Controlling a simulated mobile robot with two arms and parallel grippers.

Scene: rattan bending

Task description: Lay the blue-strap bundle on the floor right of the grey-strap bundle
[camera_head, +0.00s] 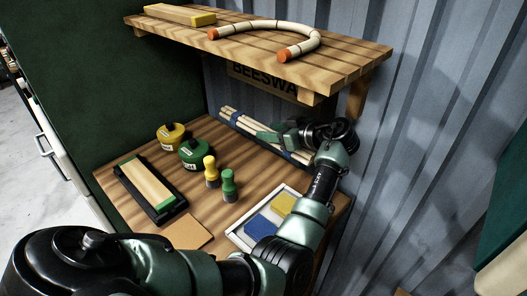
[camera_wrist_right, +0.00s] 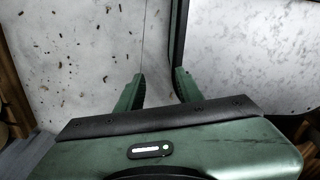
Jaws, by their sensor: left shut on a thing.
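The blue-strap bundle (camera_head: 238,121), several pale rods tied with blue straps, lies along the back of the wooden bench by the corrugated wall. My left gripper (camera_head: 268,134) is shut on it near its middle, and the wrist covers part of its right half. I cannot tell whether the bundle is touching the bench or slightly raised. My right gripper (camera_wrist_right: 158,82) shows in the right wrist view with its fingers apart and nothing between them, over a pale speckled surface. The grey-strap bundle is not in view.
A shelf (camera_head: 345,72) with a bent rattan piece (camera_head: 265,27) overhangs the bench. The bench (camera_head: 190,215) holds a yellow tin (camera_head: 172,136), a green tin (camera_head: 194,153), two small bottles, a black tray with a wood block (camera_head: 150,185) and a white tray (camera_head: 240,237). Pale floor (camera_head: 30,140) shows left.

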